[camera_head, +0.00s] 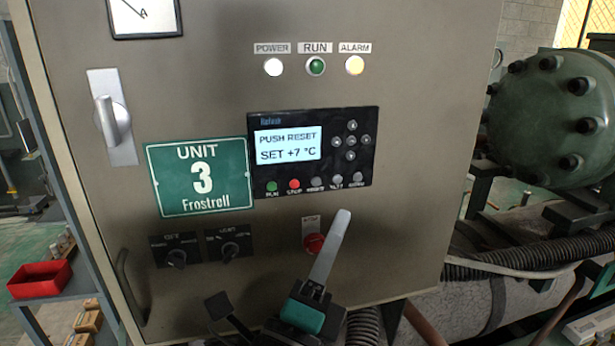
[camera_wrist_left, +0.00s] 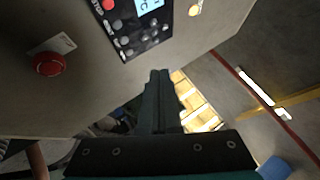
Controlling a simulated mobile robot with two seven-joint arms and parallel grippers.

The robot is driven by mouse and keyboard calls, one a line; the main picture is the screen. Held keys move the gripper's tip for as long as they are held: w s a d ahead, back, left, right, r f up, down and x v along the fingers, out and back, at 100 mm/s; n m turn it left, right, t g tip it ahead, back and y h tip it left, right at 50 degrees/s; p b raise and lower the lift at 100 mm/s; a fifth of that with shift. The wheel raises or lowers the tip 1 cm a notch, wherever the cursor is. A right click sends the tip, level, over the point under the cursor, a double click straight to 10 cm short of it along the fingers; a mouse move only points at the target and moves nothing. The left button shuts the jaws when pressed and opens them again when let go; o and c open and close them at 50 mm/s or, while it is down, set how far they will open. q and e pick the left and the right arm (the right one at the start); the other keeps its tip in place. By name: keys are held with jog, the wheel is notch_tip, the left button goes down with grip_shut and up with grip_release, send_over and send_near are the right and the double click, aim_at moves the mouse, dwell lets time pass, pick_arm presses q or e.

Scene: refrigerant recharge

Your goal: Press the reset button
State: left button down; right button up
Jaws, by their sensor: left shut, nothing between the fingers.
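A black controller (camera_head: 212,180) is not separate from the cabinet front; its dark panel (camera_head: 365,125) has a lit display (camera_head: 287,145) reading "PUSH RESET" and "SET +7 °C". Under the display is a row with a green, a red and several grey buttons. The third, a grey button (camera_head: 316,182), has a small blurred label that may read RESET. My left gripper (camera_head: 343,214) is shut and empty, its fingers pointing up in front of the cabinet, below the button row. In the left wrist view the shut fingers (camera_wrist_left: 160,74) appear apart from the controller (camera_wrist_left: 140,30). My right gripper is not in view.
A red round button (camera_head: 313,243) sits just left of my left fingers; it also shows in the left wrist view (camera_wrist_left: 48,64). Two dark knobs (camera_head: 177,258) are at lower left. A green tank (camera_head: 555,105) and hoses stand at right.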

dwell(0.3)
pick_arm(q)
jog(key=shift+w+a, duration=0.45)
jog(key=shift+w, duration=0.95)
jog(key=shift+w+a, duration=0.45)
jog(key=shift+w, duration=0.95)
jog(key=shift+w+a, duration=0.45)
jog(key=shift+w, duration=0.95)
jog(key=shift+w, duration=0.15)
jog(key=shift+w+a, duration=0.15)
jog(key=shift+w, duration=0.1)
jog(key=shift+w+a, duration=0.1)
jog(key=shift+w, duration=0.2)
jog(key=shift+s, duration=0.15)
jog(key=shift+s+d, duration=0.25)
jog(key=shift+s, duration=0.3)
jog(key=shift+s, duration=0.1)
jog(key=shift+s+d+p, duration=0.15)
jog(key=shift+s+d, duration=0.1)
jog(key=shift+s, duration=0.5)
jog(key=shift+s+d+p, duration=0.15)
jog(key=shift+s+d, duration=0.15)
jog(key=shift+s, duration=0.5)
jog(key=shift+s+d+p, duration=0.15)
jog(key=shift+s+d, duration=0.1)
jog(key=shift+s, duration=0.5)
